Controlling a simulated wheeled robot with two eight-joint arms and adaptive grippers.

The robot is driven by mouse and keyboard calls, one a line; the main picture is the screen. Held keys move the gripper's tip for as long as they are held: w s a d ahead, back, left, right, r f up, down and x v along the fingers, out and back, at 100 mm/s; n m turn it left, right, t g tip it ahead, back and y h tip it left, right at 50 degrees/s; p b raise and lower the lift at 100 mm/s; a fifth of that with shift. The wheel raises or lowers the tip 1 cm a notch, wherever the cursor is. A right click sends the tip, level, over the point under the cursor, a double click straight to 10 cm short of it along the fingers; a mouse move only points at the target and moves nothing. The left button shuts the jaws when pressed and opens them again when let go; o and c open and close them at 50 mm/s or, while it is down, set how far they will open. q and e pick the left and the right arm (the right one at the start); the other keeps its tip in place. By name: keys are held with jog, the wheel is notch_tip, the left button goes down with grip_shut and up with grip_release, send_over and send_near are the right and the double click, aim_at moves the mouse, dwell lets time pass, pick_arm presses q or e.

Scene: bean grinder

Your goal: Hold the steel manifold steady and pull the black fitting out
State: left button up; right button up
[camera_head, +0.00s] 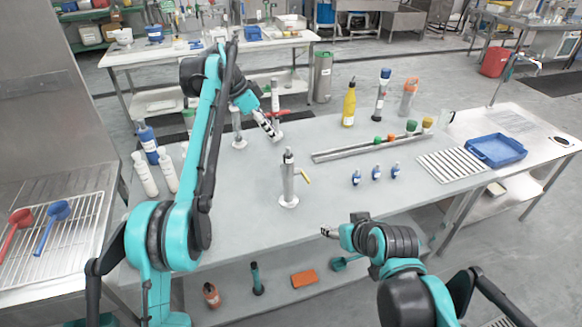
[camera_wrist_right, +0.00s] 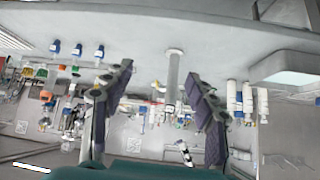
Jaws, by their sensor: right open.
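A steel upright post (camera_head: 288,182), which I take for the manifold, stands on a round white base mid-table.
Two more steel posts, one at the left (camera_head: 238,130), stand by my left gripper. A steel rail (camera_head: 365,147), small blue-capped pieces (camera_head: 377,172), a yellow bottle (camera_head: 349,106) and a blue tray (camera_head: 497,150) lie to the right. White bottles (camera_head: 145,174) stand left. The front middle is clear.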

jog(key=n+t+y, duration=0.2)
send_near(291, 168)
jog(key=s+d, duration=0.4)
jog(key=s, duration=0.2)
jog(key=shift+n+t+y, duration=0.4)
jog(key=shift+t+y, duration=0.3)
jog(key=shift+t, duration=0.1)
jog(key=x, duration=0.9)
jog(key=a+x, duration=0.1)
jog(key=x, duration=0.4)
jog(key=shift+r, duration=0.4)
jog(key=shift+x, duration=4.25)
jog(key=shift+a, duration=0.1)
grip_shut()
pick_arm(q)
jog(key=shift+o, duration=0.4)
